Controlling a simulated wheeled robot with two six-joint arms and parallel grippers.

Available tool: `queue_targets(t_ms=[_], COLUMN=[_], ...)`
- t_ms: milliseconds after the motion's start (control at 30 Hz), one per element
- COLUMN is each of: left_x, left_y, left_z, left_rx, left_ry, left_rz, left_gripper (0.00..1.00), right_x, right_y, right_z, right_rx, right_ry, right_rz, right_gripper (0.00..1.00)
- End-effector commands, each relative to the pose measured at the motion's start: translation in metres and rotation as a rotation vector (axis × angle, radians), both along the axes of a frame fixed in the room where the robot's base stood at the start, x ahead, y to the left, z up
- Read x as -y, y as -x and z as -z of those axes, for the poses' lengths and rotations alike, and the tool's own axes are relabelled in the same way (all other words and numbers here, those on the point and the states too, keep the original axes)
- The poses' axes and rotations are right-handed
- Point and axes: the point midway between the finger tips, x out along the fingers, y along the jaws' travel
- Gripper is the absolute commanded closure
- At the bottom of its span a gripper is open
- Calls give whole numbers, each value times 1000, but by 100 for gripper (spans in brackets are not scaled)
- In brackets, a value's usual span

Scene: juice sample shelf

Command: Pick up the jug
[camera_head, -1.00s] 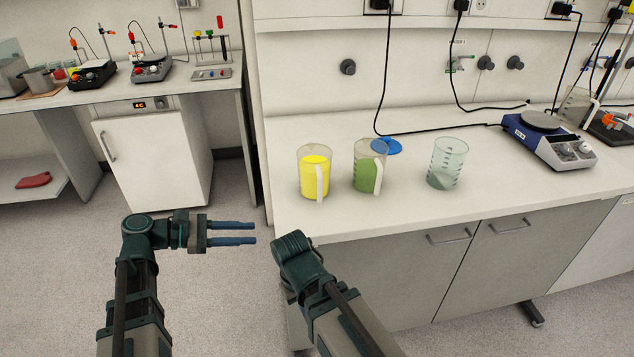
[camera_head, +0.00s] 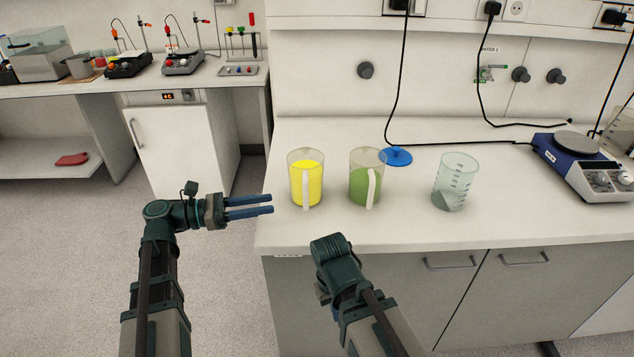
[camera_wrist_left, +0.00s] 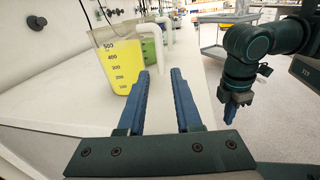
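A clear jug of yellow liquid (camera_head: 312,183) stands upright near the left end of the white bench, its pale handle towards me. It also shows beyond my left fingers in the left wrist view (camera_wrist_left: 115,62). A similar jug of green liquid (camera_head: 360,186) stands to its right, partly behind the yellow one in the left wrist view (camera_wrist_left: 149,46). My left gripper (camera_head: 271,204) is open and empty, left of the yellow jug and apart from it. My right gripper (camera_wrist_left: 231,110) points down; its fingers are too unclear to judge.
An empty graduated beaker (camera_head: 455,184) stands right of the jugs. A blue lid (camera_head: 398,156) lies behind the green jug. A blue hotplate (camera_head: 580,160) is at the right. The bench front edge (camera_head: 400,244) is close to my right arm.

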Motion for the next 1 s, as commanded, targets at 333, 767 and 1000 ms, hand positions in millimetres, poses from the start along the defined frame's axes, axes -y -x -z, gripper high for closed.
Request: queue_targets(t_ms=[333,767,1000], left_x=[45,85,104], left_y=[-8,-17,-20], left_z=[0,0,-2], left_rx=[1,1,1], left_ry=[0,-1,0], left_rz=[4,0,3], left_gripper=[67,67,67], right_x=[0,0,0], right_y=[0,0,0], right_z=[0,0,-2], right_rx=[0,0,0], right_ry=[0,0,0], right_rz=[0,0,0], right_gripper=[100,100,100])
